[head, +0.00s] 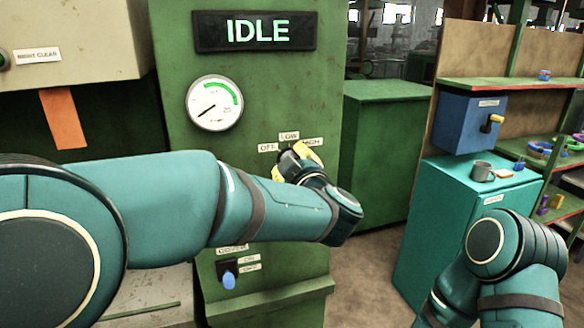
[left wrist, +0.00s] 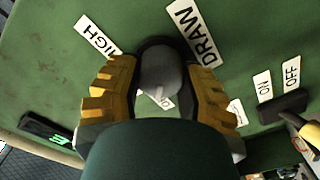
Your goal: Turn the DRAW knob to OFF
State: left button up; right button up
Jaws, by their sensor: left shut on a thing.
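The DRAW knob is a round grey knob (left wrist: 160,70) on the green panel, seen in the left wrist view. My left gripper (left wrist: 160,65) has its yellow fingers on both sides of it and is shut on it. The DRAW label (left wrist: 192,32) is beside the knob. A pale mark on the knob seems to point toward the LOW side; my gripper partly hides it. In the head view, my left gripper (head: 294,160) is at the knob, below the OFF (head: 267,148), LOW (head: 289,136) and HIGH (head: 313,142) labels. My right gripper is out of view.
Above are a dial gauge (head: 214,103) and a display reading IDLE (head: 256,31). A switch with a blue handle (head: 229,280) is lower on the panel.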

pick_arm(q)
jog(key=shift+r, duration=0.1)
dwell(0.3)
jog(key=o, duration=1.2)
jog(key=shift+w+a, duration=0.1)
jog(key=v, duration=1.2)
